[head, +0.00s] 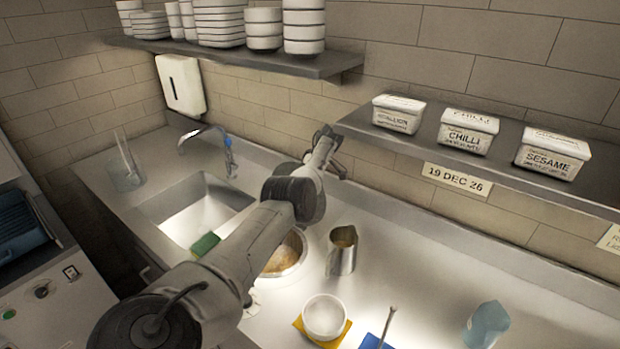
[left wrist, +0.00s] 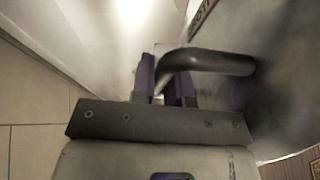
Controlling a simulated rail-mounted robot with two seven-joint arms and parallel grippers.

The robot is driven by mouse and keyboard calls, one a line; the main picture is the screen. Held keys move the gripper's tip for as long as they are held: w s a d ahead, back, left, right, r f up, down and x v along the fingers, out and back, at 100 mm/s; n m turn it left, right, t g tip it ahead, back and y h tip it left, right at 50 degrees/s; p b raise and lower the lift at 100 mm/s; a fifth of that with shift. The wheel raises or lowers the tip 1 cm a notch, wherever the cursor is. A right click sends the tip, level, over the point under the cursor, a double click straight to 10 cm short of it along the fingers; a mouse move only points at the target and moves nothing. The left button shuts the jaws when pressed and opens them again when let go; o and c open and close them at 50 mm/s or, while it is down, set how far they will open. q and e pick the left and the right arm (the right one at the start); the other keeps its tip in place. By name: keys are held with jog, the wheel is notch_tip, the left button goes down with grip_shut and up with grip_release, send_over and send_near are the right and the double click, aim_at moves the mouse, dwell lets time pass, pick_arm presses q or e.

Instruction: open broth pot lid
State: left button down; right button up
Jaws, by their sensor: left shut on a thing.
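The broth pot (head: 300,266) is a round well in the counter. Brown broth (head: 284,254) shows in its opening, partly hidden behind my left arm. In the left wrist view my left gripper (left wrist: 165,92) is shut on a dark, bent bar handle (left wrist: 215,62). A grey metal surface, seemingly the lid (left wrist: 285,90), lies at the right behind the handle, with part of a lettered label above. I cannot make out the lid in the head view; my arm covers the area behind the pot. My right gripper is in neither view.
A metal jug (head: 342,256) stands right of the pot. In front are a white bowl (head: 324,318) on a yellow mat and a blue cup (head: 487,324). A sink (head: 190,212) and green sponge (head: 205,244) lie left. A shelf (head: 480,160) with labelled tubs overhangs the back.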

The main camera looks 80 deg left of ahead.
pick_arm(q)
jog(key=c, duration=1.1)
grip_release()
jog(key=shift+s, duration=0.1)
jog(key=shift+c, duration=0.2)
jog(key=shift+v, duration=3.75)
jog(key=shift+a, duration=0.1)
